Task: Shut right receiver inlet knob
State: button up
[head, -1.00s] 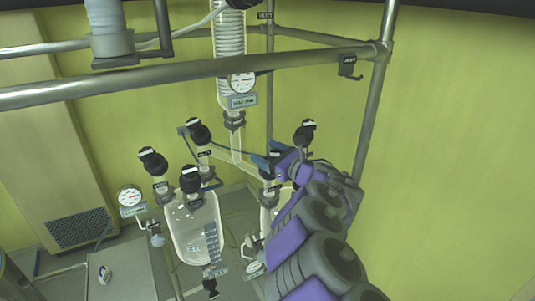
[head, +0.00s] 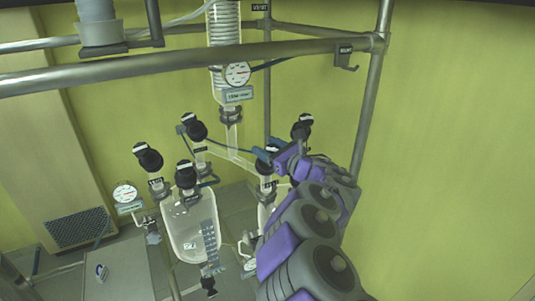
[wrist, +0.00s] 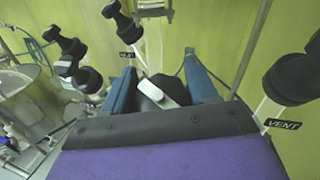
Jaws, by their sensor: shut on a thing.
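The right receiver inlet knob is black with a pale bar across its top; it sits between my fingers in the wrist view (wrist: 160,92). My gripper (wrist: 162,88) has its two blue fingers on either side of this knob, closed on it. In the head view my gripper (head: 266,154) reaches in from the lower right to the knob above the right receiver (head: 264,215). My arm hides much of that receiver. The knob's lower body and stem are hidden behind the gripper in the wrist view.
A metal rail (head: 200,67) crosses above. The green wall (head: 450,160) is right of my arm.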

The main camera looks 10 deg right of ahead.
jog(key=shift+f+m+t+h+b, duration=0.1)
jog(key=shift+m+t+h+b, duration=0.9)
jog(key=shift+b, duration=1.7)
jog(key=m+h+b, duration=0.1)
jog(key=m, duration=0.1)
jog(key=m+h+b, duration=0.2)
jog(key=shift+w+d+t, duration=0.1)
jog(key=shift+d+t, duration=0.1)
jog(key=shift+t, duration=0.2)
jog(key=m+h, duration=0.1)
jog(key=h, duration=0.1)
jog(key=m+h, duration=0.1)
jog(key=m, duration=0.1)
jog(key=m+h, duration=0.2)
jog(key=shift+w+d+r+h, duration=0.1)
jog(key=shift+d+r+h, duration=0.1)
jog(key=shift+r+h, duration=0.1)
jog(key=m+h+p, duration=0.1)
jog(key=m+g+h, duration=0.1)
jog(key=m+h, duration=0.1)
jog(key=shift+d+f+p, duration=0.1)
jog(key=shift+d+p, duration=0.25)
jog(key=shift+p, duration=0.05)
jog(key=shift+d+f+m+g+h+p, duration=0.15)
jog(key=shift+m+g+h+p, duration=0.55)
jog(key=shift+m, duration=0.3)
jog(key=shift+m+g+h+p, duration=0.3)
jog(key=shift+m+h+p, duration=0.35)
jog(key=shift+p, duration=0.3)
